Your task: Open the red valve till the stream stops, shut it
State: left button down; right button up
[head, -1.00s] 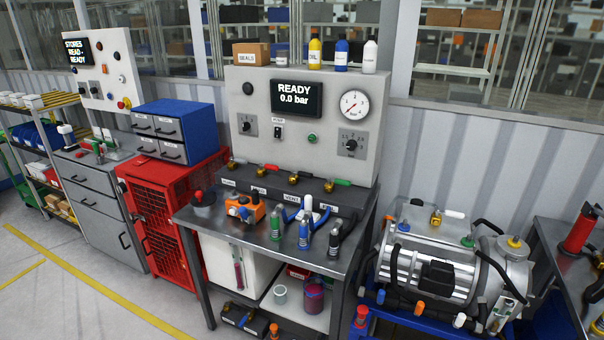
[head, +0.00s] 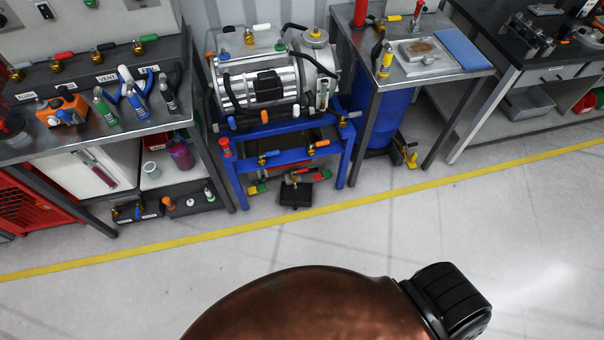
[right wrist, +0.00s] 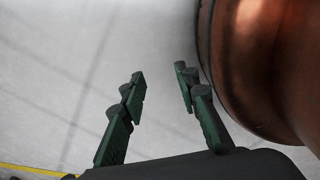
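Several red-handled parts show in the head view, and I cannot tell which is the task's red valve. One red-handled valve (head: 64,56) is on the dark manifold at the back of the left bench. A red and green fitting (head: 322,175) is low under the blue stand of the silver drive unit (head: 262,82), close to a black pan (head: 295,194) on the floor. No stream is visible. My right gripper (right wrist: 158,88) is open and empty in the right wrist view, above bare floor. My left gripper is not in view.
The blue stand (head: 238,186) has valves with blue and orange handles and a red knob (head: 225,147) at its left corner. A bench (head: 432,72) with a tray stands to its right. The grey floor (head: 430,220) before the yellow line is clear.

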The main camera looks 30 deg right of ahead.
aim_at(304, 169)
jog(key=z, duration=0.6)
jog(key=i, duration=0.8)
jog(key=z, duration=0.35)
